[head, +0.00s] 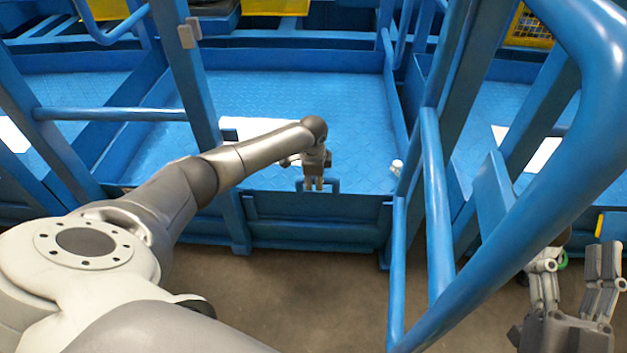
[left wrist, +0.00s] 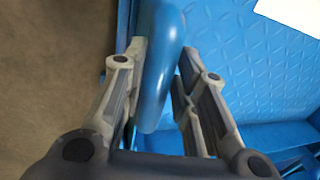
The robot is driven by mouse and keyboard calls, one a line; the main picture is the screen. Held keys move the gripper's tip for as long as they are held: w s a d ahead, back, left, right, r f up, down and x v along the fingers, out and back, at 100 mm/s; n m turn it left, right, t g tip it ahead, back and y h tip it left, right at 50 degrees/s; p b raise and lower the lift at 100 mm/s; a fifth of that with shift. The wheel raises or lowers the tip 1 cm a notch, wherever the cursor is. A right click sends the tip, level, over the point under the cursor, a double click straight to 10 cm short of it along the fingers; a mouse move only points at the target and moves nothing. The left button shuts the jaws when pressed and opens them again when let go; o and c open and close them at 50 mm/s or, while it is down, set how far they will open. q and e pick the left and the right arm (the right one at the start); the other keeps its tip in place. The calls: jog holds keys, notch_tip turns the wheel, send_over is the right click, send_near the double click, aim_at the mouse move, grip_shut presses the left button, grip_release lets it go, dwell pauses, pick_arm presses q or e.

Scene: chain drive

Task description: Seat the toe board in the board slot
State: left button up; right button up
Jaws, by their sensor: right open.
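The toe board (head: 318,222) is a wide blue panel that stands upright across the front of the blue platform, between two posts. A blue handle (head: 335,186) rises from its top edge. My left gripper (head: 314,186) reaches down over this handle. In the left wrist view the fingers of my left gripper (left wrist: 163,52) lie on both sides of the blue handle bar (left wrist: 160,75) and appear closed on it. The board slot cannot be made out, so I cannot tell how deep the board sits. My right gripper (head: 577,275) is open and empty at the lower right.
Blue rails and a thick slanted blue tube (head: 540,210) stand between the board and my right gripper. The platform floor (head: 290,95) behind the board is mostly clear, with a small white object (head: 396,167) at its right. Brown floor (head: 290,290) lies in front.

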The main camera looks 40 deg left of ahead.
pick_arm(q)
jog(key=shift+o, duration=1.4)
jog(key=shift+s+f, duration=0.1)
jog(key=shift+s, duration=0.05)
jog(key=shift+f, duration=0.1)
jog(key=shift+s+f, duration=0.2)
jog(key=shift+r, duration=0.55)
jog(key=v, duration=1.1)
jog(key=shift+r, duration=0.2)
jog(key=shift+f, duration=0.1)
